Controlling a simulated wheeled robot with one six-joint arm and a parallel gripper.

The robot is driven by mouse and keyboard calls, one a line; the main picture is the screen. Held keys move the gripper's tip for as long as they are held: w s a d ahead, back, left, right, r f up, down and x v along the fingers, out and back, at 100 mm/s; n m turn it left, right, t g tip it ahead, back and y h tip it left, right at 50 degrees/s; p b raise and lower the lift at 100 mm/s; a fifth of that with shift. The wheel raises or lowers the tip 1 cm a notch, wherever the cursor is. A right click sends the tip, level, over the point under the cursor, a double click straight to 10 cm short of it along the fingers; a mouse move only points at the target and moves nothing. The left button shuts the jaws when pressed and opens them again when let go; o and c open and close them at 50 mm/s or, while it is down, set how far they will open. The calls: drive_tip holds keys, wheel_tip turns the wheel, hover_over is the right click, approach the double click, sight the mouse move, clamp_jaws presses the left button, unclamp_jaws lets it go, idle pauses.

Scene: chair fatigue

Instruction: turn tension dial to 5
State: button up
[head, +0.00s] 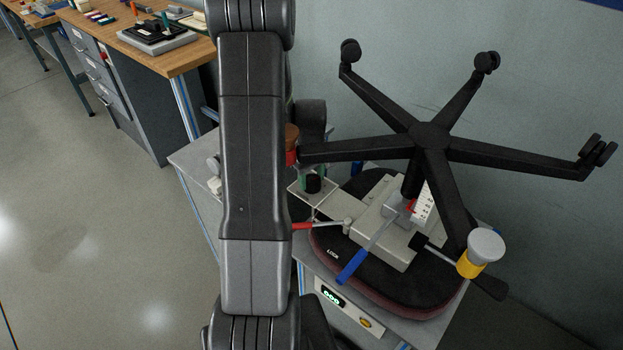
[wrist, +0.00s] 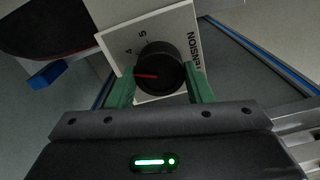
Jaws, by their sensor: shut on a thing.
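The tension dial is a round black knob (wrist: 162,66) with a red pointer mark, on a pale plate (wrist: 184,24) printed "TENSION". In the wrist view the numbers 4 and 5 show at the dial's upper left. In the head view the knob (head: 314,184) shows between the green fingertips, partly behind my arm. Other numbers on the plate are hidden or out of view.
The upturned chair seat (head: 402,287) lies on a bench, its black five-arm base (head: 430,136) rising close to my gripper. A blue-tipped lever (head: 352,267), a red-tipped lever (head: 302,226) and a yellow part (head: 470,262) stick out nearby. A wooden workbench (head: 178,57) stands at the upper left.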

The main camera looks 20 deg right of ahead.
sight(312, 179)
drive_tip(key=m, duration=0.5)
drive_tip(key=shift+m+b, duration=0.3)
drive_tip(key=shift+b, duration=0.1)
drive_tip(key=m, duration=0.5)
drive_tip(key=shift+d+b, duration=0.1)
drive_tip(key=shift+b, duration=0.2)
drive_tip(key=shift+m, duration=0.3)
drive_tip(key=o, duration=1)
drive_tip(key=shift+r, duration=0.15)
wheel_tip(312, 179, up, 14)
drive_tip(key=shift+f+p, duration=0.2)
drive_tip(key=shift+p, duration=0.35)
drive_tip(key=shift+f, duration=0.1)
